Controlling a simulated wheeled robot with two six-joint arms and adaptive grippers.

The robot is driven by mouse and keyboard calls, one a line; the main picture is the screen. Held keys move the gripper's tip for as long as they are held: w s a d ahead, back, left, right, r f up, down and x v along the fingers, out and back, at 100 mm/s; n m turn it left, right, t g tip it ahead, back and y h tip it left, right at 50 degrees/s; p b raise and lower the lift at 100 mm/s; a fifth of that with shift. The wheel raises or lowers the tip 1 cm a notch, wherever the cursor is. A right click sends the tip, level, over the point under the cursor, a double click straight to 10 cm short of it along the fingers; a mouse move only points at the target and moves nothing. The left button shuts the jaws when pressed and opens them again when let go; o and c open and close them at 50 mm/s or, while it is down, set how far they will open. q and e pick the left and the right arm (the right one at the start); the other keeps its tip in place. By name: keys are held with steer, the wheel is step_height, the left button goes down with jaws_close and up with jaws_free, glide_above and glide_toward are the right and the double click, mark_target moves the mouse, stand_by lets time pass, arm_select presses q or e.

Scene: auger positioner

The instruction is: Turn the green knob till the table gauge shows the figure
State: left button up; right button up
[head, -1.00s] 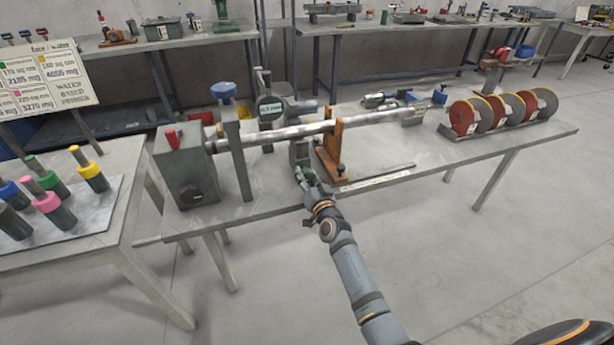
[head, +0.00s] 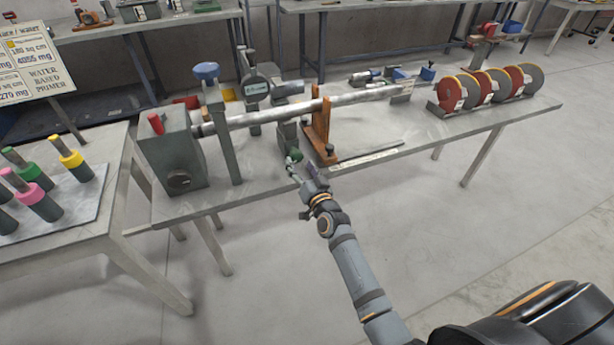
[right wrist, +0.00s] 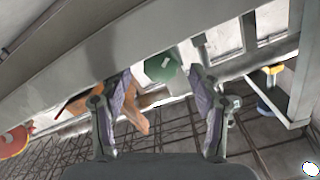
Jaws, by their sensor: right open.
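The green knob (head: 295,156) is on the front of a grey-green block (head: 287,136) under the long metal auger shaft (head: 265,116). A round gauge (head: 256,88) with a small pale display stands behind the shaft; its figure is too small to read. My right gripper (head: 294,167) is open just in front of the knob. In the right wrist view, the knob (right wrist: 162,67) appears between the two spread fingers (right wrist: 161,84), with a visible gap on each side. My left gripper is out of view.
An orange stand (head: 319,130) supports the shaft right of the knob, and a grey housing (head: 172,155) stands at its left end. Red and grey discs (head: 485,88) stand at right. A flat pale strip (head: 370,160) lies along the front. A side table (head: 115,215) stands left.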

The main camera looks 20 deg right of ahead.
steer(key=s, duration=0.7)
steer(key=shift+s+d, duration=0.15)
steer(key=shift+s, duration=0.1)
steer(key=s+d+f+n+g+p, duration=0.1)
steer(key=s+f+g+p, duration=0.3)
steer(key=f, duration=0.6)
steer(key=s+f+n+g+p, duration=0.1)
steer(key=s+f+g, duration=0.1)
steer(key=s+f, duration=0.65)
steer(key=s+d+f+n+g+p, duration=0.1)
steer(key=s+f+g+p, duration=0.2)
steer(key=f, duration=0.8)
steer(key=s+d+f+n+g+p, duration=0.1)
steer(key=s+d+f+g, duration=0.1)
steer(key=s, duration=0.8)
steer(key=s+d+f+g+h+p, duration=0.1)
steer(key=s+f, duration=0.4)
steer(key=s, duration=0.5)
steer(key=s+d+f+n+g+p, duration=0.1)
steer(key=s+d+f+g, duration=0.2)
steer(key=s, duration=0.7)
steer(key=shift+s+f+n+g, duration=0.2)
steer(key=shift+f+n+g, duration=0.15)
steer(key=shift+g, duration=0.55)
